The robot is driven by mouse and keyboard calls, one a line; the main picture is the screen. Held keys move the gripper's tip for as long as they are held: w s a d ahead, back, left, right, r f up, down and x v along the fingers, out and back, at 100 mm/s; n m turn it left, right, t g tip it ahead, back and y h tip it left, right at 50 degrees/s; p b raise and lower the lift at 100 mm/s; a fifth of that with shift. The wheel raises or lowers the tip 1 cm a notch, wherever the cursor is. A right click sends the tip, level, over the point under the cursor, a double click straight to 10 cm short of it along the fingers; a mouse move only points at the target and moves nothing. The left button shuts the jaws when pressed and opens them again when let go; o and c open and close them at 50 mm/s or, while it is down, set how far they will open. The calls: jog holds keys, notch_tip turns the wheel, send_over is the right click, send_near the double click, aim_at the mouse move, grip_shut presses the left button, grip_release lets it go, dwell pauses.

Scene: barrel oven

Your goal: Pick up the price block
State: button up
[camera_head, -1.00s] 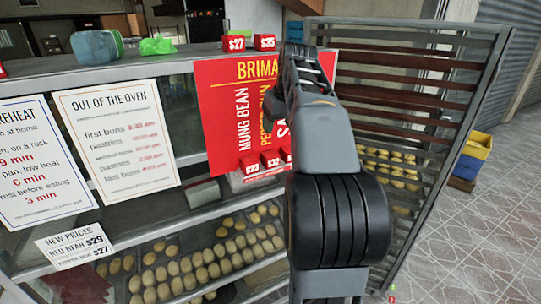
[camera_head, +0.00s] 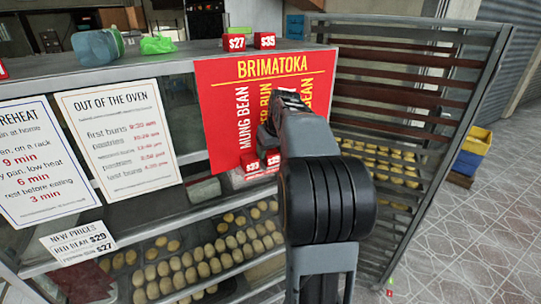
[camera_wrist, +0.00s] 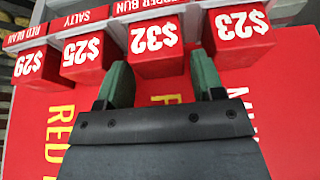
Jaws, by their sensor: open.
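Several red price blocks with white numbers stand in a row, upside down in the wrist view: the $29 block (camera_wrist: 38,67), the $25 block (camera_wrist: 84,60), the $32 block (camera_wrist: 154,42) and the $23 block (camera_wrist: 240,32). My gripper (camera_wrist: 162,80) is open, its green fingers apart, with the $32 block lined up between them. I cannot tell whether the fingers reach around it. In the head view the $23 block (camera_head: 250,163) shows on a ledge below the red sign, while my arm hides other blocks and my fingertips. The task does not say which block is meant.
The red sign (camera_head: 226,105) stands close behind my arm. Glass shelves hold several buns (camera_head: 205,262). More price blocks, $27 (camera_head: 234,42) and $35 (camera_head: 264,41), sit on the counter top. A slatted rack (camera_head: 400,110) stands to the right.

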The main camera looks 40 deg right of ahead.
jog(key=shift+w+f, duration=0.1)
jog(key=shift+f, duration=0.15)
jog(key=shift+c, duration=0.2)
jog(key=c, duration=0.6)
jog(key=shift+c, duration=0.3)
jog(key=shift+r, duration=0.15)
